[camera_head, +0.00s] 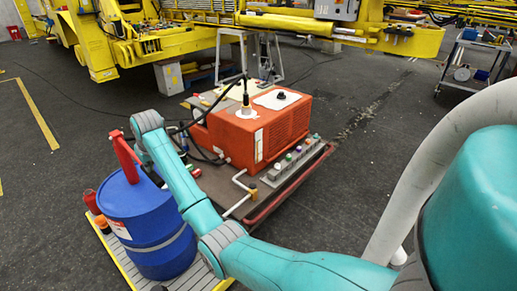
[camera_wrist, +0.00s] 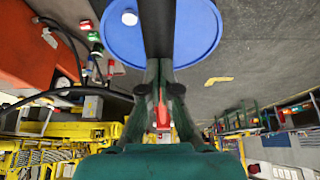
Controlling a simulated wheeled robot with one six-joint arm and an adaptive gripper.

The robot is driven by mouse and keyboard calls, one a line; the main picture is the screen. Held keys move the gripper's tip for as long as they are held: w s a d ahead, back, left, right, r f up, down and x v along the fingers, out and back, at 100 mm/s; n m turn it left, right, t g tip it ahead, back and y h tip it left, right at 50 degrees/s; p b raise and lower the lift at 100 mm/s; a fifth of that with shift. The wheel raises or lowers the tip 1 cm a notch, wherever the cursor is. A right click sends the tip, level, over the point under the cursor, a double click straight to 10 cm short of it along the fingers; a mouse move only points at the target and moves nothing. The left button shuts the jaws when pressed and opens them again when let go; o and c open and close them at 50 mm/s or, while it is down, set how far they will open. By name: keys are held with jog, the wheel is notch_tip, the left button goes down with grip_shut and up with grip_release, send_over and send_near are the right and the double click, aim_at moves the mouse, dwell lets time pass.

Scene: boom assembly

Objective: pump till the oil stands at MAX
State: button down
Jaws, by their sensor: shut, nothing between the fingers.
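A blue drum (camera_head: 150,228) stands at the left in the head view, with a red upright pump part (camera_head: 124,156) at its top. The drum's lid (camera_wrist: 205,30) fills the top of the wrist view. My gripper (camera_wrist: 158,28) is shut and empty, its dark fingers lying across the view of the lid. A small red piece (camera_wrist: 162,115) shows through the gap between the finger links; I cannot tell what it is. An orange power unit (camera_head: 250,132) stands on a cart to the right of the drum. I cannot make out an oil level or a MAX mark.
A black hose reaches the unit's top fitting (camera_head: 246,108). Coloured knobs line a grey strip (camera_head: 292,160) at the cart's front. A yellow boom (camera_head: 310,25) spans the back. A tool trolley (camera_head: 475,62) stands far right. The dark floor between is mostly free.

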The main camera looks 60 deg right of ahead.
notch_tip(320, 180, up, 20)
jog(key=shift+f, duration=0.2)
dwell(0.4)
dwell(1.0)
